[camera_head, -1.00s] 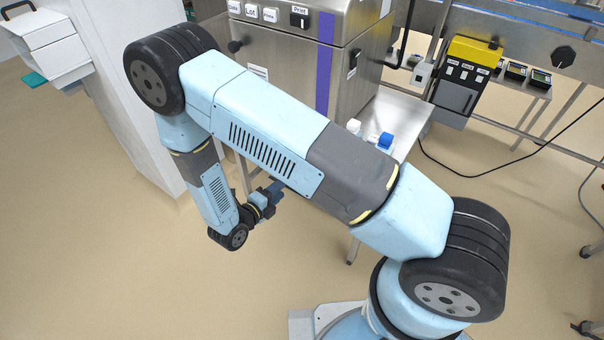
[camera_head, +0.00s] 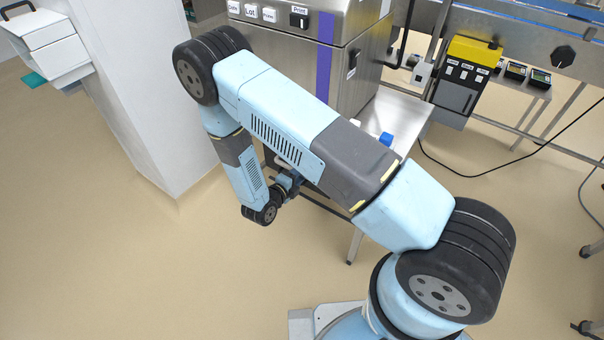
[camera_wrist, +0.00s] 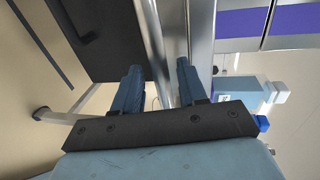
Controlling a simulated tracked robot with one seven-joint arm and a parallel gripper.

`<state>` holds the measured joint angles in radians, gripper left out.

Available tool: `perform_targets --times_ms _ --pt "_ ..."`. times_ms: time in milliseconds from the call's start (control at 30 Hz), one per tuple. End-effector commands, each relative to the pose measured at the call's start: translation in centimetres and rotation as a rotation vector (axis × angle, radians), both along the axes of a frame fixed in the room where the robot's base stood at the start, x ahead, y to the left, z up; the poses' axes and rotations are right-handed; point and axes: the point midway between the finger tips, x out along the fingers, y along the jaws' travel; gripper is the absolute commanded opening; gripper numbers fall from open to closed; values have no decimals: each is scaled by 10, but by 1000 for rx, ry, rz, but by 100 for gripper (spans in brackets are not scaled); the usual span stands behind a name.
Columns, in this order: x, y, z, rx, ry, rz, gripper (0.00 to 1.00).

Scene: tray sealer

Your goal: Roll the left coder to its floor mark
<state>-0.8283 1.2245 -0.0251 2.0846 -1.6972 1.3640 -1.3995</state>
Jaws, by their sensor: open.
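The steel coder (camera_head: 285,55) with a purple stripe and labelled controls stands at top centre in the head view, on a stand with thin legs. I take it as the left coder. My gripper (camera_head: 292,183) is low in front of it, partly hidden behind my own arm. In the wrist view my gripper (camera_wrist: 157,75) is open, its two blue fingers apart. A bright upright metal bar (camera_wrist: 152,40) shows beyond and between them; I cannot tell whether either finger touches it. I see no floor mark in either view.
A white pillar (camera_head: 140,100) stands left of the coder. A side shelf holds a blue-capped bottle (camera_head: 385,139). A yellow-topped control box (camera_head: 468,75) hangs on a conveyor frame at right, with a black cable on the floor. The tan floor (camera_head: 120,270) at front left is clear.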

Motion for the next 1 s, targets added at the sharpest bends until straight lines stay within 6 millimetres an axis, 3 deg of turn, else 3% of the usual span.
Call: perform_targets --times_ms 467,900,1000 --pt "10 -8 -3 1 1 0 42" --pt "10 -8 -3 1 2 0 1" --pt "10 -8 -3 2 2 0 0"
